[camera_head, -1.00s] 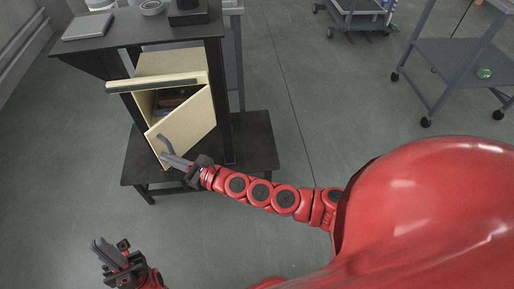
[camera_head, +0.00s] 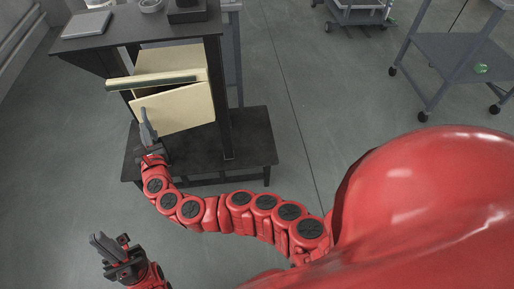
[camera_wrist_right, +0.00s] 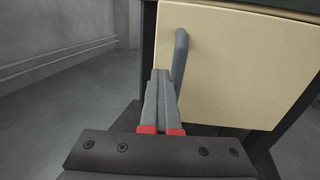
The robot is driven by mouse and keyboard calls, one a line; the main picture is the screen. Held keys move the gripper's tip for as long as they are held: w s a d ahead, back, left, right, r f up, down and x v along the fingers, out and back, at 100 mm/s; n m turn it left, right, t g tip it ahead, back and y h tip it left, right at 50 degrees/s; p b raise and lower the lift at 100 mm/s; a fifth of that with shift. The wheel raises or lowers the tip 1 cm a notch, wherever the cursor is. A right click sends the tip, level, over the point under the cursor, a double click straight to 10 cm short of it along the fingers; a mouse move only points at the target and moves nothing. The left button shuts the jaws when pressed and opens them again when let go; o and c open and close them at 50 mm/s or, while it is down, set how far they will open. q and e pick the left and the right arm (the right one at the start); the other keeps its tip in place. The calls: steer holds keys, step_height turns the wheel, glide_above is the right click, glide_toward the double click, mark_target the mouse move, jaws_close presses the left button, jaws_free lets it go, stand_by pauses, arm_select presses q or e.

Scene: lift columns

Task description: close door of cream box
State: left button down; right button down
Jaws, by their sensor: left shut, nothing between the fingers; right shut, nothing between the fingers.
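The cream box (camera_head: 168,62) sits in the dark stand, with its cream door (camera_head: 182,108) swung nearly flush over the front. A narrow dark gap shows along the door's top edge. In the right wrist view the door (camera_wrist_right: 235,70) fills the upper right, with a grey bar handle (camera_wrist_right: 181,55) near its left edge. My right gripper (camera_head: 147,122) is shut and empty at the door's left side; in the wrist view its fingertips (camera_wrist_right: 161,75) are beside the handle, and I cannot tell whether they touch. My left gripper (camera_head: 100,243) is shut and empty, low at the left over the floor.
The dark stand (camera_head: 228,100) holds a grey flat device (camera_head: 87,24) and a bowl (camera_head: 150,5) on top. A grey cart (camera_head: 450,60) stands far right. The floor between is clear.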

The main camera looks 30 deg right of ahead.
steer(key=h, duration=0.1)
steer(key=w+m, duration=0.1)
steer(key=w+h+b, duration=0.1)
steer(key=shift+d+f+g+h, duration=0.25)
steer(key=shift+f+g+h, duration=0.05)
steer(key=shift+w, duration=0.15)
stand_by(0.3)
